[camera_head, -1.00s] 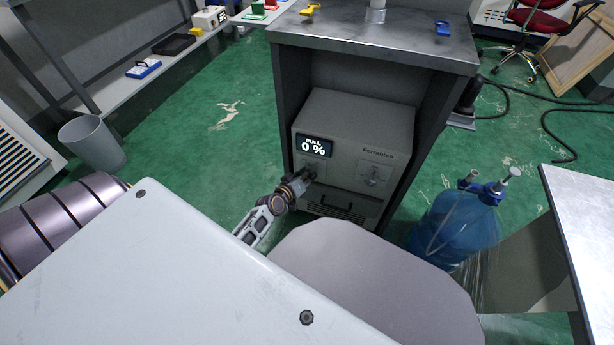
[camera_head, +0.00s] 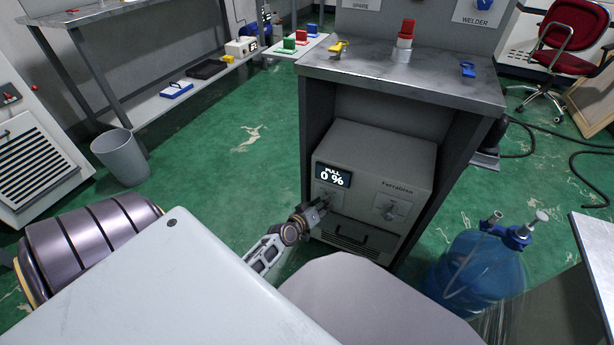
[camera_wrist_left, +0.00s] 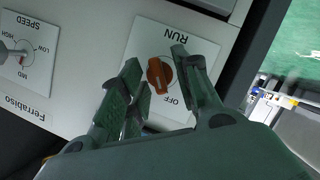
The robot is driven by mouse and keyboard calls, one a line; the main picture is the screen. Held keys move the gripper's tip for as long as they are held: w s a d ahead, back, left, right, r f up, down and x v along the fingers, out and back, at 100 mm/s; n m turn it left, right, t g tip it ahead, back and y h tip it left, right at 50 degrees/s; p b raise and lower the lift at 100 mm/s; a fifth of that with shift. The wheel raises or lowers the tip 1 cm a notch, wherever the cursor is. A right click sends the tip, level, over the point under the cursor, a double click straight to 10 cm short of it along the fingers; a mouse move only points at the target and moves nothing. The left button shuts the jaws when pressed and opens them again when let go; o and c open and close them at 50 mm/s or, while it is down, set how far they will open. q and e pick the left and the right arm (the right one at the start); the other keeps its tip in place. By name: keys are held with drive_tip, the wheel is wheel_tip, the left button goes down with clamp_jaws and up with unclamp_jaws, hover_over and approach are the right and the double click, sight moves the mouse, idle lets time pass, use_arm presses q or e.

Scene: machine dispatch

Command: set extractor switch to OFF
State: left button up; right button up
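The extractor is a grey box marked Ferrabiso (camera_head: 368,190), set in the open bay of a metal stand. Its display (camera_head: 332,176) reads PULL 0 %. In the left wrist view its orange switch knob (camera_wrist_left: 160,75) sits on a white plate marked RUN and OFF, with its narrow end toward OFF. My left gripper (camera_head: 324,205) is at the switch in the head view. In the wrist view the left gripper (camera_wrist_left: 165,84) is open, one finger on each side of the knob, with a gap visible on the left. My right gripper is not in view.
A SPEED knob (camera_wrist_left: 18,52) is beside the switch plate. A blue bottle (camera_head: 478,268) stands at the right of the stand, close to a pale table (camera_head: 597,245). A grey bin (camera_head: 121,157) stands at left.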

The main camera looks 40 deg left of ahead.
use_arm(q)
drive_tip(key=v, duration=1)
drive_tip(key=shift+s+r, duration=0.15)
drive_tip(key=shift+s, duration=0.25)
idle(0.8)
